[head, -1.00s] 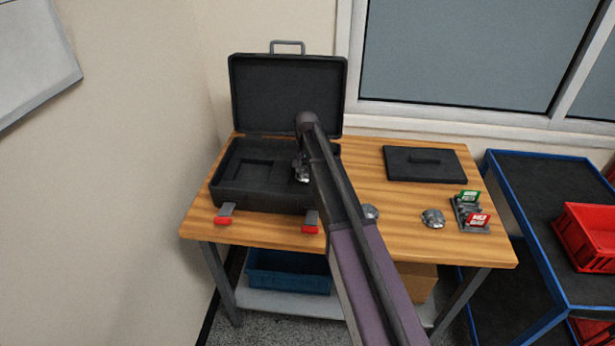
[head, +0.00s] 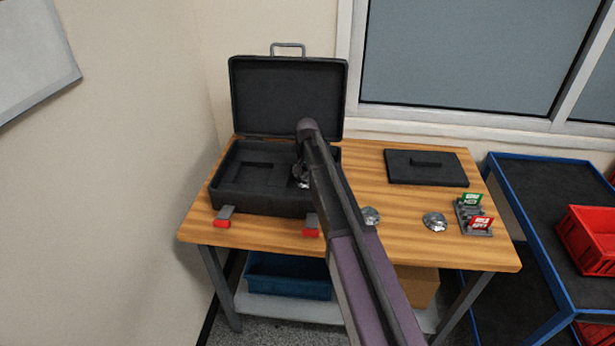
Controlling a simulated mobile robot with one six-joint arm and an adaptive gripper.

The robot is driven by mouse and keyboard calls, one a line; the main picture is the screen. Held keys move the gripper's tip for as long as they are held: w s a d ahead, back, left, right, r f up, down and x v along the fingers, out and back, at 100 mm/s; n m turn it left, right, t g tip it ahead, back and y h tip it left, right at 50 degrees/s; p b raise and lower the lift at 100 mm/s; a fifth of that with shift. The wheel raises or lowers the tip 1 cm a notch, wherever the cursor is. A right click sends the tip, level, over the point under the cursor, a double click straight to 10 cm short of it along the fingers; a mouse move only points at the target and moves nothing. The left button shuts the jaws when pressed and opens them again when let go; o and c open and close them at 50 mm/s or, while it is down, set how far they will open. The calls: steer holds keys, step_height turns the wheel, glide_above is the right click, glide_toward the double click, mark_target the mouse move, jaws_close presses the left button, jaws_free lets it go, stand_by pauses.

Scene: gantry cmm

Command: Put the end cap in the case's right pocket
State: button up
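The black case (head: 262,202) stands open on the left of the wooden table, its lid upright at the back. Inside it is a dark insert with a recess at left centre (head: 250,172); its right part is largely hidden by my arm. My gripper (head: 300,177) is over the right part of the case, small and partly behind my arm. A shiny silver piece shows at its fingers, like an end cap, but I cannot tell whether they are closed on it. Two silver domed caps lie on the table, one beside my arm (head: 371,215) and one farther right (head: 434,221).
A black flat panel with a handle (head: 427,168) lies at the table's back right. A grey holder with green and red cards (head: 474,217) stands at the right edge. A blue-framed cart (head: 530,200) with red bins is beside the table. The case's open lid (head: 288,95) rises behind my gripper.

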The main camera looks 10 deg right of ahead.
mark_target(307, 176)
steer(key=shift+r, duration=0.1)
stand_by(0.3)
step_height(307, 176, up, 12)
steer(key=p, duration=1.2)
stand_by(0.8)
steer(key=s+n, duration=0.5)
steer(key=s, duration=2.4)
steer(key=shift+d, duration=0.15)
